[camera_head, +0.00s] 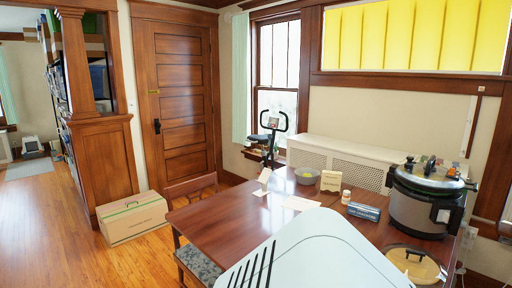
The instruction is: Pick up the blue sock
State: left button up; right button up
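I cannot make out a blue sock in the head view. A small blue item (363,211) lies on the wooden table (232,213), left of the big cooker. It looks like a box with pale lettering, not clearly a sock. The near part of the table is hidden from view. Neither of my grippers is in view.
A chair (194,190) and a cardboard box (133,217) stand to the left. Wooden floor (55,225) is open at far left.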

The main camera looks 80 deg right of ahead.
aim_at(455, 165)
jog(key=z, duration=3.95)
